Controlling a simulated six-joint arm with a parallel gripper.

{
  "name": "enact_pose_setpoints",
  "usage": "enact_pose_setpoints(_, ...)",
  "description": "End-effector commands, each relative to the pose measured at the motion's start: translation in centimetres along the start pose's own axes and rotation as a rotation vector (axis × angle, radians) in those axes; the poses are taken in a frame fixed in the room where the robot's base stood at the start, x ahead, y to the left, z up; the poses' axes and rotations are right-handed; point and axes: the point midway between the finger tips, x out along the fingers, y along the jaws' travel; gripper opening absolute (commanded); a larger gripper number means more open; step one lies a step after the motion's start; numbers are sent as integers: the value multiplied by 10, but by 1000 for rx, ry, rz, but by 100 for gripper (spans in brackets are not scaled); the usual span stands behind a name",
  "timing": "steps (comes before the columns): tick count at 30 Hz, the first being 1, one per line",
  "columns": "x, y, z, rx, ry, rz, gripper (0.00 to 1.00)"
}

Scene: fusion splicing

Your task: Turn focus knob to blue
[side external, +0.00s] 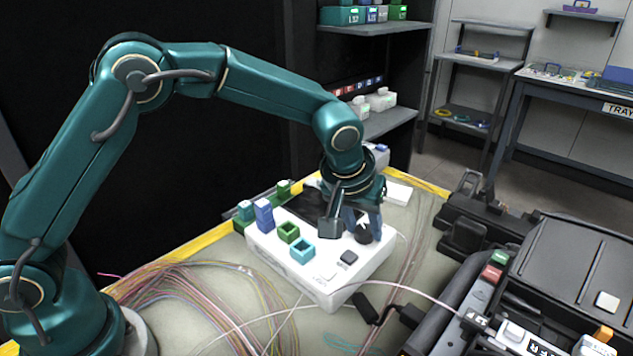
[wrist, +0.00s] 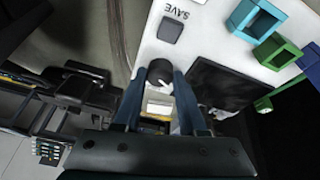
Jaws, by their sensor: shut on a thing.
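The focus knob (side external: 363,237) is a small black round knob on the right end of a white box (side external: 325,287). In the wrist view the knob (wrist: 159,71) shows a white pointer line on its top. My gripper (side external: 363,224) points down over the box, and its two blue fingers are shut on the knob, one on each side. The wrist view also shows my gripper (wrist: 159,78) around it. No blue mark by the knob can be made out; the fingers hide part of the area around it.
Beside the knob is a dark square button (wrist: 171,30) labelled SAVE. A dark screen (wrist: 218,88) lies on the box's other side. Green (side external: 288,232) and teal (side external: 302,251) square frames stand on the box. Loose fibres (side external: 185,290) lie at left; a black machine (side external: 560,260) stands at right.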

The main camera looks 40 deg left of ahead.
Motion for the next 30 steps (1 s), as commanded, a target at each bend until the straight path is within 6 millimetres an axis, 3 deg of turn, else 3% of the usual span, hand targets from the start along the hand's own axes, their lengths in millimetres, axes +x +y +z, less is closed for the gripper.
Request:
enact_pose_setpoints(8,0,0,-1,-2,1,0,0)
enact_pose_setpoints(9,0,0,0,-1,1,0,48)
enact_pose_setpoints(10,0,0,0,-1,1,0,53)
enact_pose_setpoints(20,-2,0,0,0,1,1,53)
enact_pose_setpoints(30,-42,0,-1,-1,4,2,53)
